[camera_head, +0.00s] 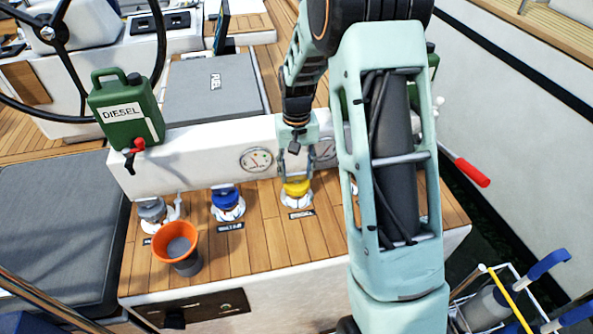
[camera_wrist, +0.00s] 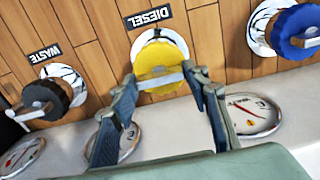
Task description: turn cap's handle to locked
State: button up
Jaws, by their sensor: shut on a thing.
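The yellow cap (camera_head: 297,188) sits on a white ring fitting on the wooden deck, above a black DIESEL label (camera_head: 301,214). In the wrist view the yellow cap (camera_wrist: 157,62) shows a pale bar handle (camera_wrist: 160,81) lying roughly crosswise. My gripper (camera_head: 294,170) reaches down to the cap from behind it. In the wrist view my gripper's fingers (camera_wrist: 159,79) stand at the two ends of the handle and are shut on it. The fingers hide the handle's ends. I see no locked mark on the fitting.
A blue cap (camera_head: 226,198) and a grey cap (camera_head: 151,209) stand to the left. A dark WASTE cap (camera_wrist: 46,99) shows in the wrist view. An orange-rimmed cup (camera_head: 177,246) and a green diesel can (camera_head: 125,110) are nearby. A white wall with gauges (camera_head: 256,159) rises behind.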

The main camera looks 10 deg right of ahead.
jog(key=o, duration=1.2)
jog(key=shift+c, duration=0.2)
notch_tip(320, 180, up, 12)
